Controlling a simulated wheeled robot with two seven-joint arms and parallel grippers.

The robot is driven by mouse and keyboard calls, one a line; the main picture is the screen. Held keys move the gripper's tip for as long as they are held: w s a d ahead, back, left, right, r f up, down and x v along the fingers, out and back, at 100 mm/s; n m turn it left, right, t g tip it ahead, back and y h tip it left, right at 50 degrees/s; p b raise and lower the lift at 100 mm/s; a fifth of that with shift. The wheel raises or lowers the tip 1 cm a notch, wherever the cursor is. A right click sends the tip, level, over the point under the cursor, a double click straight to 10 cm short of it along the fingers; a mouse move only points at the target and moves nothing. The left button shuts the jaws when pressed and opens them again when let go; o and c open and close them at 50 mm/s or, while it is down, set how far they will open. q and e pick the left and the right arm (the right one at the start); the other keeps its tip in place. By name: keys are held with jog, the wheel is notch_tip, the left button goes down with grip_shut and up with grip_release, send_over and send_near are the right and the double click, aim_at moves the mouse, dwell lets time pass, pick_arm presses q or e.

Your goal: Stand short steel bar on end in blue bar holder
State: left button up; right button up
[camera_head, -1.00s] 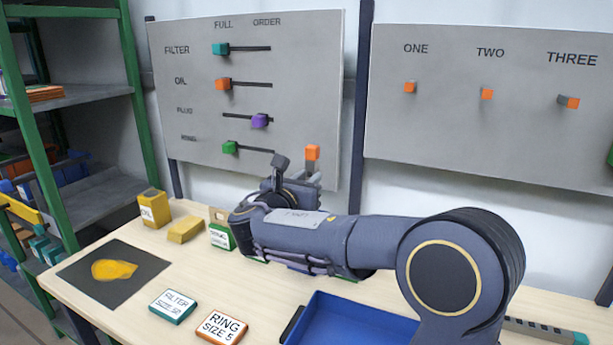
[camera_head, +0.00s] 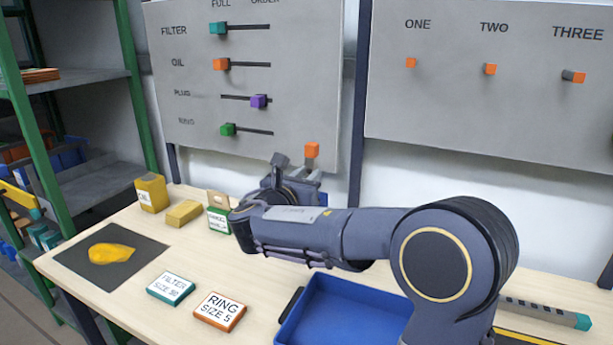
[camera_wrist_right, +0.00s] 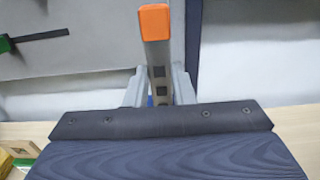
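The short steel bar is a grey bar with an orange end cap (camera_head: 312,150). It stands upright at my right gripper (camera_head: 297,175), with most of its length hidden behind the hand. In the right wrist view the bar (camera_wrist_right: 158,72) rises between the two fingers of my right gripper (camera_wrist_right: 158,90), which is shut on it. Dark square marks show on its face. My left gripper is out of view.
An open blue tray (camera_head: 290,328) lies under my right arm. Filter (camera_head: 171,288) and ring (camera_head: 220,312) boxes lie in front. Yellow boxes (camera_head: 151,193) stand at the back left. Another bar with a teal end (camera_head: 545,314) lies at right. A grey board (camera_head: 255,105) stands behind.

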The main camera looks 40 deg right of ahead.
jog(key=o, duration=0.5)
jog(key=shift+v, duration=3.9)
jog(key=shift+a, duration=0.1)
